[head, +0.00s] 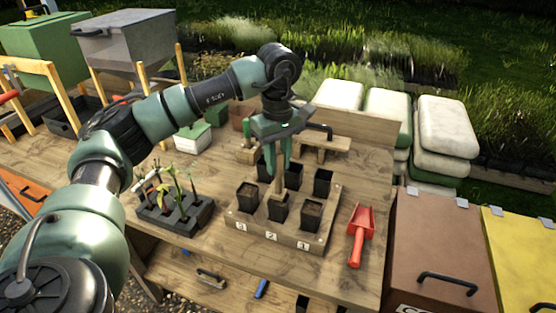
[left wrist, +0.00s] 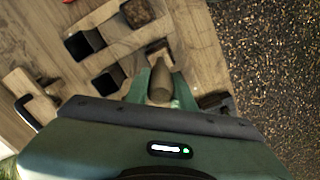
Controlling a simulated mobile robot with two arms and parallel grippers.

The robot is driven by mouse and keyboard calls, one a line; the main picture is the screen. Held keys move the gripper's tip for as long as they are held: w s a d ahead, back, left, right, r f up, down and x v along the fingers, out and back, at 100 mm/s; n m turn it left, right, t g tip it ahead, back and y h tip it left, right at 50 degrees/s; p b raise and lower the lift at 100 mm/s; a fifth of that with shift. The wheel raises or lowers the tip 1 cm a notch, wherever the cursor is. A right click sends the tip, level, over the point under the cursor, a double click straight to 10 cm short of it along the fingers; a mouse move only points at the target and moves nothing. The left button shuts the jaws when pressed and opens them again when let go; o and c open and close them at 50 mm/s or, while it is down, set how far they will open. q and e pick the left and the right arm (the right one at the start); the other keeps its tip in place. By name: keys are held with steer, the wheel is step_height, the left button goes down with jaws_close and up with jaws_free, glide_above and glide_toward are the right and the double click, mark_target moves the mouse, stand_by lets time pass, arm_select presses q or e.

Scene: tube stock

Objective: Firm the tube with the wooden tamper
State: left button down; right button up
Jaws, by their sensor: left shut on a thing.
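My left gripper (head: 278,172) points down over the tube rack, shut on the wooden tamper (head: 278,188). In the left wrist view the tamper (left wrist: 160,88) is between the green fingers. The tamper's lower end is at the mouth of the front middle tube (head: 278,210), above label 2; I cannot tell how deep it reaches. The wooden rack (head: 250,228) also holds front tubes with brown soil above labels 3 (head: 248,199) and 1 (head: 311,217), and a back row of dark tubes (head: 322,184). My right gripper is out of view.
A red scoop (head: 361,235) lies right of the rack on the wooden bench (head: 225,260). A black tray of seedlings (head: 175,212) stands left. A wooden stand (head: 325,146) is behind the rack. Brown (head: 435,240) and yellow boxes (head: 525,255) stand at the right.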

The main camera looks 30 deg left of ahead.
mark_target(278, 173)
arm_select(q)
steer(key=shift+f, duration=0.25)
stand_by(0.3)
steer(key=shift+f+b, duration=0.4)
steer(key=shift+b, duration=0.05)
steer(key=shift+f, duration=0.1)
steer(key=shift+f+b, duration=0.75)
steer(key=shift+f, duration=0.05)
stand_by(1.2)
steer(key=shift+s+f, duration=0.15)
steer(key=shift+f, duration=0.05)
stand_by(1.0)
steer(key=shift+r+p, duration=0.45)
steer(key=shift+r, duration=0.25)
steer(key=shift+r+p, duration=3.3)
steer(key=shift+r, duration=1.65)
